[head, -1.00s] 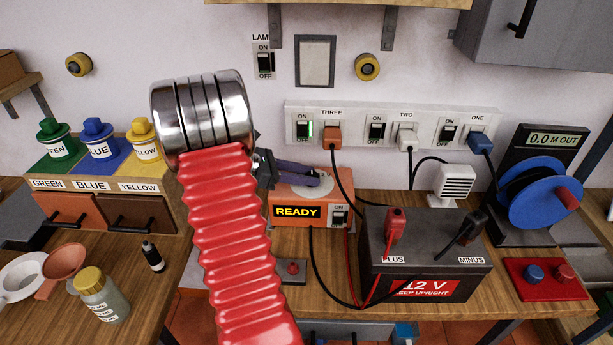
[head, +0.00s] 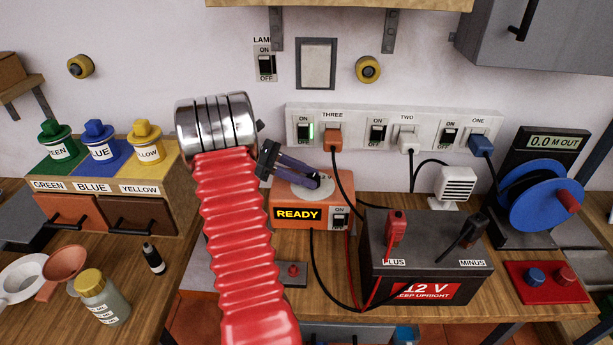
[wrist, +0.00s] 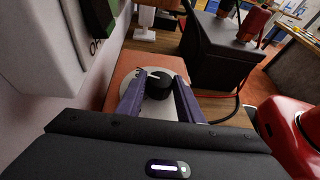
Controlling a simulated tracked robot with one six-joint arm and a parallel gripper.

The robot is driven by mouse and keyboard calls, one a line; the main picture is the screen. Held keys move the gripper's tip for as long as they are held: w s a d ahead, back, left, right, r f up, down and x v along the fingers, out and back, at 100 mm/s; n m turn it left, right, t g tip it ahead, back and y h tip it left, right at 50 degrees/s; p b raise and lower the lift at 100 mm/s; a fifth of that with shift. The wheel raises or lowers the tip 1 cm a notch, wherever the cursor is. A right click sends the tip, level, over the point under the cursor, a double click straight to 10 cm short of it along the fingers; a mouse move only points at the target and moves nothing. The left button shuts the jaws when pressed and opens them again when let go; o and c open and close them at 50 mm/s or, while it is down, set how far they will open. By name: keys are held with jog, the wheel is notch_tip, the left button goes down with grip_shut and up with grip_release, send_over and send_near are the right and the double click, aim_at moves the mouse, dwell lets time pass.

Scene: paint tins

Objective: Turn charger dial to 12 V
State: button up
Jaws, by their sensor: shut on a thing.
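The charger (head: 287,193) is an orange box with a lit READY display, standing on the bench. In the wrist view its dial (wrist: 159,84) is a black knob with a white pointer mark, set on a pale disc (wrist: 157,112). My gripper (wrist: 159,88) has its purple fingers on either side of the knob and is shut on it. The pointer mark points toward the left in the wrist view. No voltage markings are readable around the dial. In the head view my gripper (head: 314,179) reaches the charger top from the left and hides most of the knob.
A dark battery (head: 425,255) labelled 12 V stands right of the charger, with red and black clamps on its terminals. Cables run between them. A socket strip (head: 392,128) is on the wall behind.

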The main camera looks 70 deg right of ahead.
jog(key=o, duration=1)
jog(key=v, duration=1.4)
jog(key=shift+a+f, duration=0.1)
